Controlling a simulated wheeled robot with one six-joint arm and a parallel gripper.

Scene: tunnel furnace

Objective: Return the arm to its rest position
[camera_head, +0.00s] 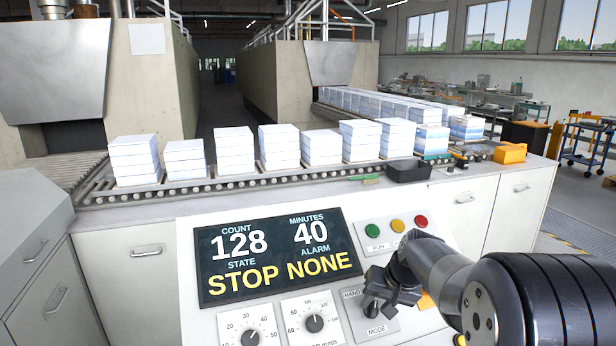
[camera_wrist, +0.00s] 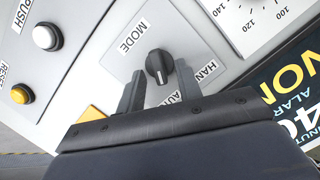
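My gripper (camera_head: 378,292) is in front of the control panel (camera_head: 185,290), at its lower right in the head view. In the wrist view my gripper (camera_wrist: 159,82) is open, its two dark fingers apart. The black MODE knob (camera_wrist: 158,66) shows in the gap between the fingers, with visible space on both sides. I cannot tell how far the fingertips are from the panel face. My arm (camera_head: 440,268) comes in from the lower right and hides part of the panel.
The display (camera_head: 278,256) reads STOP, NONE, 128 and 40. Green (camera_head: 372,231), yellow (camera_head: 397,226) and red lamps (camera_head: 421,221) sit above my gripper. Dials stand left. A roller conveyor (camera_head: 240,182) with white stacks (camera_head: 279,147) and a black tray (camera_head: 408,170) lie behind.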

